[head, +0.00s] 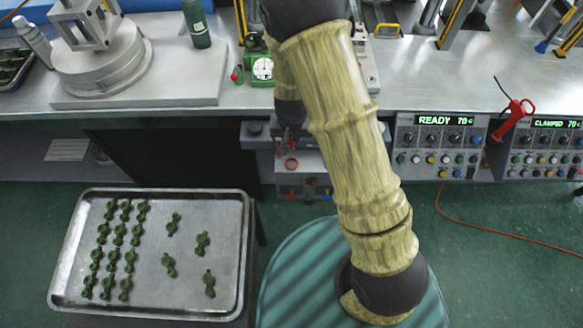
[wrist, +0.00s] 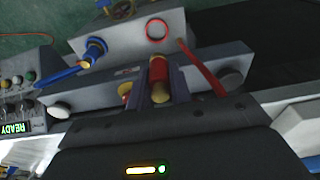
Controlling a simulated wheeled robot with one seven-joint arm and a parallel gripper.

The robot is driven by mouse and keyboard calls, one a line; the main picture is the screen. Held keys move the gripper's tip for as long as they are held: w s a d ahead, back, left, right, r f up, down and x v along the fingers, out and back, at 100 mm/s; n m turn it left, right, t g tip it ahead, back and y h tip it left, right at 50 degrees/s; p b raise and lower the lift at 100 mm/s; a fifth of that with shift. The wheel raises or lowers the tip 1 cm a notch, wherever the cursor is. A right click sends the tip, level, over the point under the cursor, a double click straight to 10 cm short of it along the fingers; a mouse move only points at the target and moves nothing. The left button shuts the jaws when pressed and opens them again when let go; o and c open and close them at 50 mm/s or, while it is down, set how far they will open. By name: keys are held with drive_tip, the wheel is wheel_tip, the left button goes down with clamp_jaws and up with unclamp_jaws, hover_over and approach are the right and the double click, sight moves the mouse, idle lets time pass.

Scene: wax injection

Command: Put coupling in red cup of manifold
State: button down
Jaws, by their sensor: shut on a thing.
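The coupling (wrist: 159,88), a short red and gold cylinder, sits between the two fingers of my gripper (wrist: 160,72) in the wrist view. My gripper is shut on it. The manifold (wrist: 128,38) is a pale grey block beyond the fingertips, with a red-ringed cup (wrist: 157,29) and a blue cup (wrist: 96,47). The coupling appears apart from the red cup, which lies just beyond it in the picture. In the head view the manifold (head: 315,187) shows below the bench front, with its red ring (head: 291,164). My arm hides much of the gripper there, and I cannot make out the coupling.
A red rod (wrist: 203,67) and a blue rod (wrist: 63,75) stand close beside the gripper in the wrist view. A metal tray (head: 148,307) with several green parts lies at the lower left. Control panels (head: 437,146) line the bench front at right.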

drive_tip(key=shift+f, duration=2.9)
drive_tip(key=shift+f+p, duration=0.4)
drive_tip(key=shift+f, duration=1.65)
drive_tip(key=shift+f, duration=0.15)
drive_tip(key=c, duration=1.3)
unclamp_jaws()
drive_tip(key=shift+o, duration=0.2)
